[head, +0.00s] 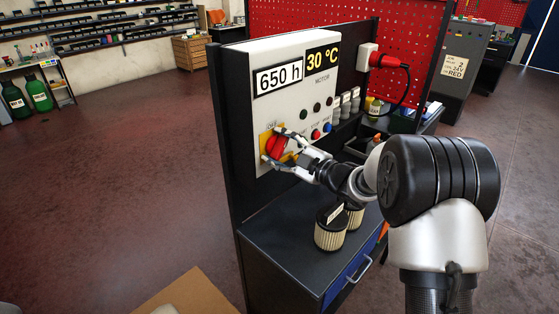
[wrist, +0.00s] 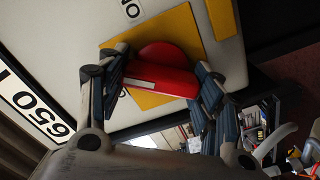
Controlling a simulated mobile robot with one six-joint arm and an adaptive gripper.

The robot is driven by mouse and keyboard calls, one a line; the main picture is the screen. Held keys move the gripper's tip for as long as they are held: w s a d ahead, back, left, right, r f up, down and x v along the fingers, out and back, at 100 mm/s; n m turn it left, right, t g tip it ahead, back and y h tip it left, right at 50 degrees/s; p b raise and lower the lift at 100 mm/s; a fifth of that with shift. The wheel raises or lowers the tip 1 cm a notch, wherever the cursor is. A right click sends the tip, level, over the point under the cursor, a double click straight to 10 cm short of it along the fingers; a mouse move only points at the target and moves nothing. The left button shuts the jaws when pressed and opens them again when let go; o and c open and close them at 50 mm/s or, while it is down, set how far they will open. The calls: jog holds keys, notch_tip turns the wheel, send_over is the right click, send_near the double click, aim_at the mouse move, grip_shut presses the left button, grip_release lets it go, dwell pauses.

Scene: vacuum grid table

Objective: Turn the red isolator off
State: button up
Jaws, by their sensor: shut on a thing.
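The red isolator (head: 275,146) is a red rotary handle on a yellow plate (head: 264,141), low on the left of the white control panel. My gripper (head: 275,146) reaches it from the right, with its fingers on either side of the handle. In the wrist view my gripper (wrist: 160,88) is shut on the red isolator handle (wrist: 160,76), one finger at each end. The handle has a pale line along its grip bar. Part of the plate is hidden by the fingers.
The white panel (head: 290,50) carries "650 h" and "30 °C" labels and several buttons and lamps. Two filter cartridges (head: 331,235) stand on the dark cabinet (head: 290,245) below my arm. A red plug (head: 388,61) with a cable is at the panel's right.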

jog(key=n+b, duration=0.1)
jog(key=n, duration=0.1)
jog(key=n+b, duration=0.1)
jog(key=b, duration=0.1)
jog(key=shift+f+n, duration=0.2)
jog(key=shift+n, duration=0.2)
jog(key=shift+r+n+b, duration=0.1)
jog(key=shift+n+b, duration=0.45)
jog(key=shift+n, duration=1.25)
jog(key=o, duration=1.1)
jog(key=shift+c, duration=0.2)
jog(key=v, duration=1.2)
